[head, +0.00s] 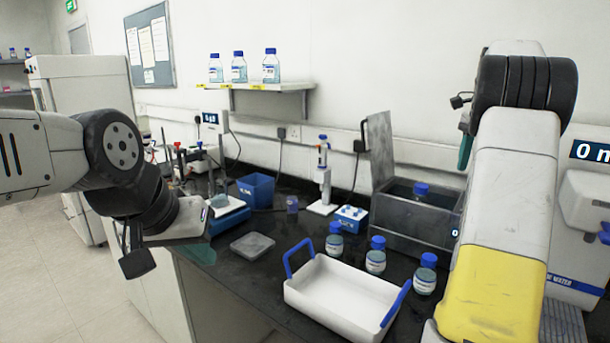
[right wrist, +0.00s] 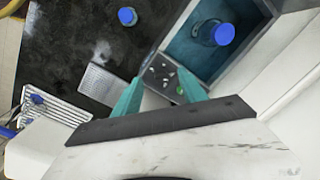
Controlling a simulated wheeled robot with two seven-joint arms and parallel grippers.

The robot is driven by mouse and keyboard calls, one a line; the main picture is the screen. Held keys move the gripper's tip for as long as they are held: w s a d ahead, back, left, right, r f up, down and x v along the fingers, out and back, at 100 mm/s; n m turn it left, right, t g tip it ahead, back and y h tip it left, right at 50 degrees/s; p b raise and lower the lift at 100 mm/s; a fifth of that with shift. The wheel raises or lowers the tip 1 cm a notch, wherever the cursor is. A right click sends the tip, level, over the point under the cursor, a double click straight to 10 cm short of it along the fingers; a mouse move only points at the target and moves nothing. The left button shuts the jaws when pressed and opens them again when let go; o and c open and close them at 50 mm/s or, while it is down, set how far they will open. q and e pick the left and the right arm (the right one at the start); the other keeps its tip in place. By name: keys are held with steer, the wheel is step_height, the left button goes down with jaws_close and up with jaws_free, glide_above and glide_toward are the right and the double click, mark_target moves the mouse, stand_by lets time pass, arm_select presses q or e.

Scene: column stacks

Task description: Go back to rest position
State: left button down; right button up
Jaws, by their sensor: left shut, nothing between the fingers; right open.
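In the head view my left gripper (head: 201,252) hangs at the left, over the near left corner of the black bench top. Its teal fingers show only partly below the wrist; they are shut and empty. My right arm rises at the right of the head view, and one teal finger of the right gripper (head: 466,152) shows behind it. In the right wrist view the right gripper (right wrist: 160,90) is open with its two teal fingers apart. Nothing is between them. It is above the area by the grey open-topped bath (right wrist: 262,15), which holds a blue-capped bottle (right wrist: 215,32).
A white tray with blue handles (head: 340,308) stands at the bench front. Several blue-capped bottles (head: 375,258) stand behind it. A blue bin (head: 256,190), a pipette stand (head: 323,178) and a small grey dish (head: 252,244) are further left. Bottles stand on a wall shelf (head: 262,87).

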steer(key=s+a+r+n+t, duration=0.1)
steer(key=s+a+n, duration=0.25)
steer(key=a, duration=0.35)
steer(key=s+a+r+n+t+y, duration=0.1)
steer(key=s+a+n, duration=0.25)
steer(key=a, duration=0.35)
steer(key=s+a+r+n+t, duration=0.1)
steer(key=s+a+n, duration=0.1)
steer(key=s+a, duration=0.4)
steer(key=s+a+f+n+t+y, duration=0.1)
steer(key=s+a+f+n+t, duration=0.1)
steer(key=s+a+f+n, duration=0.5)
steer(key=s+a+f, duration=0.1)
steer(key=s+a, duration=0.3)
steer(key=s, duration=0.1)
steer(key=shift+a+f+n, duration=0.25)
steer(key=shift+a+n, duration=0.15)
